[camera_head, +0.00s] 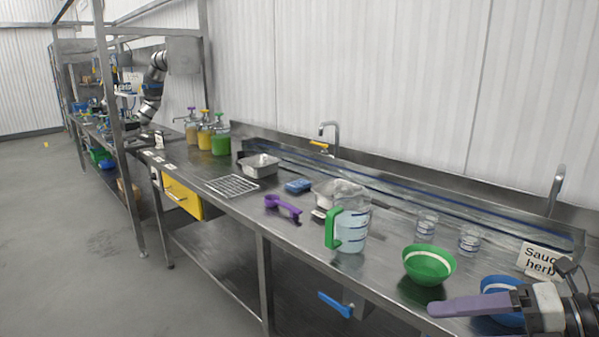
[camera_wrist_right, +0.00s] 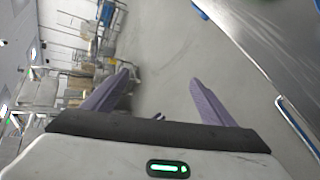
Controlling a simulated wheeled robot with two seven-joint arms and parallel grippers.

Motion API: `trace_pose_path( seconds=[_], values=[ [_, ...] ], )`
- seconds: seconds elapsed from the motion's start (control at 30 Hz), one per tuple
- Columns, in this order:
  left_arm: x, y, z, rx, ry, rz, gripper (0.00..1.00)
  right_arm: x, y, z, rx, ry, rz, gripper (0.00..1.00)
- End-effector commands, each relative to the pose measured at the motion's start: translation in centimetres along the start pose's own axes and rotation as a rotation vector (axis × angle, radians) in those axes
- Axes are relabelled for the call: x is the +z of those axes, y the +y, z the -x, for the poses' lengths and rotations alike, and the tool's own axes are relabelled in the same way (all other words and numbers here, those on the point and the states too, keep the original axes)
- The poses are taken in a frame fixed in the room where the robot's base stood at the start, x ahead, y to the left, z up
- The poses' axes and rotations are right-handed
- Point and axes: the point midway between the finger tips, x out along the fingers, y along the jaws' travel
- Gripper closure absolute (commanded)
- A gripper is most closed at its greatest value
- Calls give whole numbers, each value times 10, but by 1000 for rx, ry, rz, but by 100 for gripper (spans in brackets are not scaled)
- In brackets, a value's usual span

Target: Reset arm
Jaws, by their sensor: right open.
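My right gripper (camera_head: 436,308) enters the head view at the lower right, its purple finger pointing left at the counter's front edge. In the right wrist view the gripper (camera_wrist_right: 160,77) has its two purple fingers spread apart with nothing between them. In the head view the gripper is in front of a blue bowl (camera_head: 491,286), partly hiding it. A green bowl (camera_head: 429,266) stands just behind and left of the fingertip. My left gripper is not in view.
The steel counter (camera_head: 385,225) holds a green-handled jug (camera_head: 351,230), a purple scoop (camera_head: 283,206), clear cups (camera_head: 426,225), a metal pan (camera_head: 259,165), a wire rack (camera_head: 231,186) and a sign (camera_head: 540,259). Open floor (camera_head: 70,230) lies to the left.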

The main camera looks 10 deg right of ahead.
Motion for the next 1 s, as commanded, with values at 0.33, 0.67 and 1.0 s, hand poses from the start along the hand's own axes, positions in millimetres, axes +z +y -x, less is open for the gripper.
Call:
trace_pose_path(
  seconds=[0.33,0.67,1.0],
  values=[
    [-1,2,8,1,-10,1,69,-31,-109,-47,265,-466,-882,22],
    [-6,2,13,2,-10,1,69,-170,-204,-113,270,-766,-1793,22],
    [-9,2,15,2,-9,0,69,-271,-207,-164,186,-835,-2276,22]
  ],
)
